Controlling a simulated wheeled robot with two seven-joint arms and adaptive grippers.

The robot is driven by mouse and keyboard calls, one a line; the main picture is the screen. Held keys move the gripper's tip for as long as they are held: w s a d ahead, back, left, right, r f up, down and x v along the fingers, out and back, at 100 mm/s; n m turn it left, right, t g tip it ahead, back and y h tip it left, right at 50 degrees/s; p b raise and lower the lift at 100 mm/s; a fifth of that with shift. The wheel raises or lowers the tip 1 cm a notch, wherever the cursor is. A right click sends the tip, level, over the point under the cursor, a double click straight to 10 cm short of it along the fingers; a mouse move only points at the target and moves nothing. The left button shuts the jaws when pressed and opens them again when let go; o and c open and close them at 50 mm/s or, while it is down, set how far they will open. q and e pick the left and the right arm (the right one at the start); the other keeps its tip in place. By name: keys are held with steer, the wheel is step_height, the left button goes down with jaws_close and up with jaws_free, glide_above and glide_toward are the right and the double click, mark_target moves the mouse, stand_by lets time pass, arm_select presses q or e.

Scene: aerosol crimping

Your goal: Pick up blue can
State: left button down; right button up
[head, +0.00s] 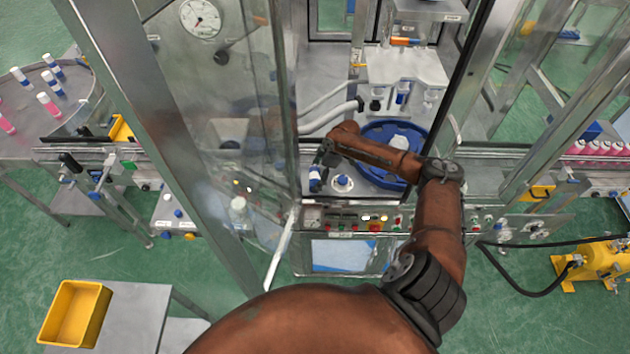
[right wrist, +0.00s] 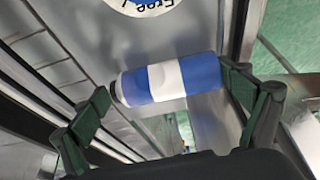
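The blue can (right wrist: 203,76), blue with a white band and a dark end, lies across the middle of the right wrist view. In the head view the blue can (head: 315,174) shows small at the left front of the machine's deck, partly hidden by my gripper. My right gripper (right wrist: 164,85) has its two fingers spread, one near each end of the can in that view. I see no clear grip on it. In the head view the right gripper (head: 323,157) is at the can's top. My left gripper is not in view.
A blue round turntable (head: 411,131) sits behind my right forearm. A white disc with a blue centre (head: 343,183) is right of the can. Metal frame posts and glass panels enclose the machine. A control panel (head: 350,221) runs along its front. A yellow bin (head: 75,312) stands lower left.

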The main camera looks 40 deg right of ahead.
steer(key=shift+s+f, duration=0.1)
steer(key=shift+s, duration=0.05)
steer(key=c, duration=0.6)
steer(key=shift+a, duration=0.1)
